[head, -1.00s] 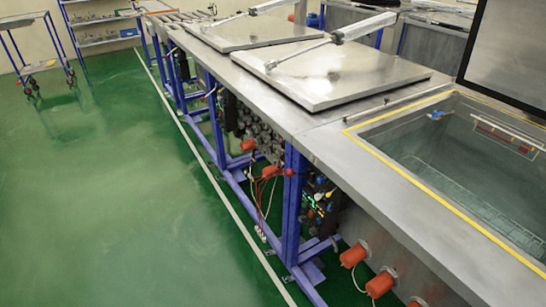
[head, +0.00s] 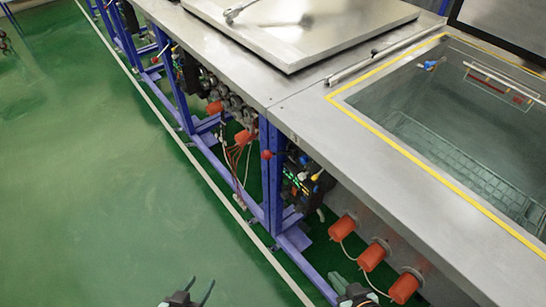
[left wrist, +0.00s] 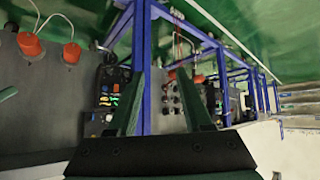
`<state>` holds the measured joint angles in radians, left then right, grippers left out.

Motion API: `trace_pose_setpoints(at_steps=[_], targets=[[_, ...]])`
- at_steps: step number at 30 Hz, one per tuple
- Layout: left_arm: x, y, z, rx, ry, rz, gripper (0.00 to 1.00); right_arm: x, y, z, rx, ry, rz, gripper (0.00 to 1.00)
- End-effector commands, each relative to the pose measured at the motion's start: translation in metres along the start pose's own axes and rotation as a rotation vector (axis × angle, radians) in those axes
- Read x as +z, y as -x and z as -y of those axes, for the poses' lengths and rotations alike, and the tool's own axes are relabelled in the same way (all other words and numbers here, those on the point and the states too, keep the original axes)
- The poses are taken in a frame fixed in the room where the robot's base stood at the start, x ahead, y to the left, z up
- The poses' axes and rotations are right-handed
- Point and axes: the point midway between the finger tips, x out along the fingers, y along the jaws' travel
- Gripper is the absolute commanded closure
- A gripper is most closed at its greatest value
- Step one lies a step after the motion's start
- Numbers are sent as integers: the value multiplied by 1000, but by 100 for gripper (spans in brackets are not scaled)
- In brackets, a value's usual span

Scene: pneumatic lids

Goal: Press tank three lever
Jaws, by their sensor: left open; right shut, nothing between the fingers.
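The tank bench's control panel (head: 300,185), with small levers and coloured fittings, sits under the bench edge behind a blue post. A lever with a yellow tip (head: 317,175) and a red ball knob (head: 267,155) show there. I cannot tell which lever belongs to tank three. In the left wrist view the panel (left wrist: 110,95) is partly hidden behind a finger. My left gripper (head: 203,293) is open and empty, low over the green floor, apart from the panel. It also shows in the left wrist view (left wrist: 162,100). My right gripper (head: 350,284) is shut and empty, near the orange caps.
An open tank (head: 440,125) with a yellow-edged rim is at the right. A closed lid (head: 300,28) lies on the bench behind. Orange caps (head: 372,257) with hoses stick out below. Blue frame posts (head: 272,190) line the bench front. Green floor (head: 90,190) at the left is clear.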

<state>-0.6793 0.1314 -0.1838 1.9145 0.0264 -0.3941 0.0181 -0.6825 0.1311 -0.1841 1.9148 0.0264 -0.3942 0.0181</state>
Motion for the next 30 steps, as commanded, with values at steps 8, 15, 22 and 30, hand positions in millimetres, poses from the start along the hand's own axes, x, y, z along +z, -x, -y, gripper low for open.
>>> trace_pose_setpoints(at_steps=[8, 15, 22, 30], targets=[[30, -25, 0, 5, 0, 11, 50, -49, -38, 1, -55, 80, -207, 100], [69, -73, -11, 39, -6, 13, 50, -162, -60, 22, -213, 279, -703, 100], [82, -99, -17, 63, -18, 2, 50, -215, -36, 39, -329, 411, -1015, 100], [77, -102, -20, 72, -27, -8, 50, -230, -21, 44, -366, 444, -1102, 100]])
